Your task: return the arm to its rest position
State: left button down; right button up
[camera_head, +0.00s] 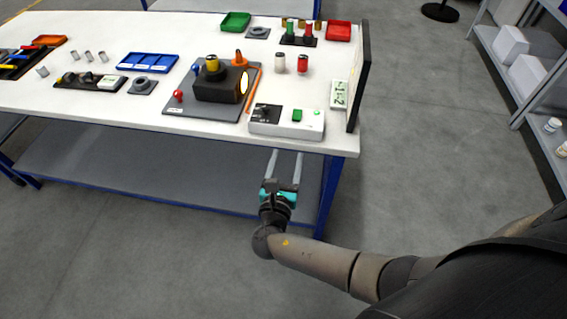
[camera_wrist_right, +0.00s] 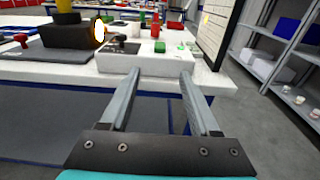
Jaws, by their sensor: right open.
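My right gripper (camera_head: 285,168) is open and empty, with its two long grey fingers pointing at the front edge of the white table (camera_head: 215,138). It is off the near side of the table, below a white control box (camera_head: 288,121) with a green button. In the right wrist view, my right gripper (camera_wrist_right: 158,98) shows its fingers spread apart with nothing between them, and the control box (camera_wrist_right: 130,60) lies beyond them. My left gripper is not in view.
A black upright panel (camera_head: 358,75) stands at the table's right end. A grey board with a black block (camera_head: 218,87) lies left of the control box. A blue tray (camera_head: 148,63) is further left. Shelves (camera_head: 510,60) stand at right. The floor (camera_head: 420,130) between is clear.

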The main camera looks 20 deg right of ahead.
jog(key=shift+d, duration=0.1)
dwell(0.4)
jog(key=s+d+f+m+g+y+b, duration=0.2)
jog(key=s+f+m+g, duration=0.2)
jog(key=s+f, duration=0.65)
jog(key=s+d+f+m+g+y+b, duration=0.15)
jog(key=s+f+m+g, duration=0.35)
jog(key=f, duration=1.1)
jog(key=s+a+f+m+g+y+b, duration=0.2)
jog(key=s+f+m, duration=0.5)
jog(key=s, duration=0.5)
jog(key=s+a+f+m+g+y+b, duration=0.2)
jog(key=s+f+m+y, duration=0.2)
jog(key=s+f+m, duration=0.4)
jog(key=s+m, duration=0.2)
jog(key=s, duration=0.2)
jog(key=shift+s+m+b, duration=0.4)
